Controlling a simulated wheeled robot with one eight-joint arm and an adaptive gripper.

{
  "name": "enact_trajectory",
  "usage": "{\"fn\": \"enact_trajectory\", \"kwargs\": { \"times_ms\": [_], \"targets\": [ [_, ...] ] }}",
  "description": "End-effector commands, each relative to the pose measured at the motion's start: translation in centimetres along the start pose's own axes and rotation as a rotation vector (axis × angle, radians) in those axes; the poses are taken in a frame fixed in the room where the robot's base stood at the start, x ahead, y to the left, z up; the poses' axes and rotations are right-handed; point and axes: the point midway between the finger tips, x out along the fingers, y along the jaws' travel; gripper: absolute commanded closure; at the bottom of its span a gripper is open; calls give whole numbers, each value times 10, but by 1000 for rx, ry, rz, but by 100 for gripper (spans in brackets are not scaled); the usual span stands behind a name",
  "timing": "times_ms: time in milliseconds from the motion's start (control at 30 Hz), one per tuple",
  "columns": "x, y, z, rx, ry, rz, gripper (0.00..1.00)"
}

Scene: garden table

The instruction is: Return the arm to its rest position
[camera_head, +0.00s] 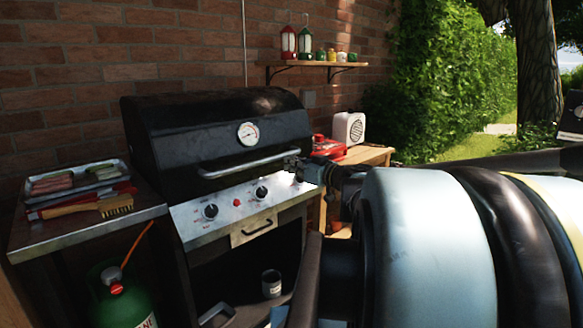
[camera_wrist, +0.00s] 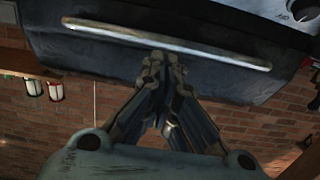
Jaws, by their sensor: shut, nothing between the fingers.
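My gripper (camera_head: 292,160) is in front of the grill at the right end of the lid handle in the head view. In the wrist view my gripper (camera_wrist: 160,62) has its fingers together and empty, pointing at the grill lid. The black grill (camera_head: 190,128) has its lid closed. The silver lid handle (camera_head: 245,164) also shows in the wrist view (camera_wrist: 210,52), close to the fingertips. I cannot tell whether the fingertips touch the handle. My arm fills the right foreground of the head view.
A side shelf (camera_head: 60,238) at left holds a tray (camera_head: 122,172) of food and a brush (camera_head: 110,205). A green gas bottle (camera_head: 120,298) stands below. A wooden table (camera_head: 372,156) with a red case (camera_head: 326,148) and white radio (camera_head: 349,128) is right of the grill. A wall shelf (camera_head: 318,64) holds lanterns.

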Motion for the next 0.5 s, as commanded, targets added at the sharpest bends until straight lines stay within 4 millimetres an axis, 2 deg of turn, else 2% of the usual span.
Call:
{"fn": "enact_trajectory", "kwargs": {
  "times_ms": [167,267,367,500],
  "targets": [
    [-3,-1,4,4,-7,-3,100],
    [-3,-7,14,24,-53,-25,100],
    [-3,-19,35,67,-153,-63,100],
    [-13,-35,77,154,-361,-96,100]
  ]
}}
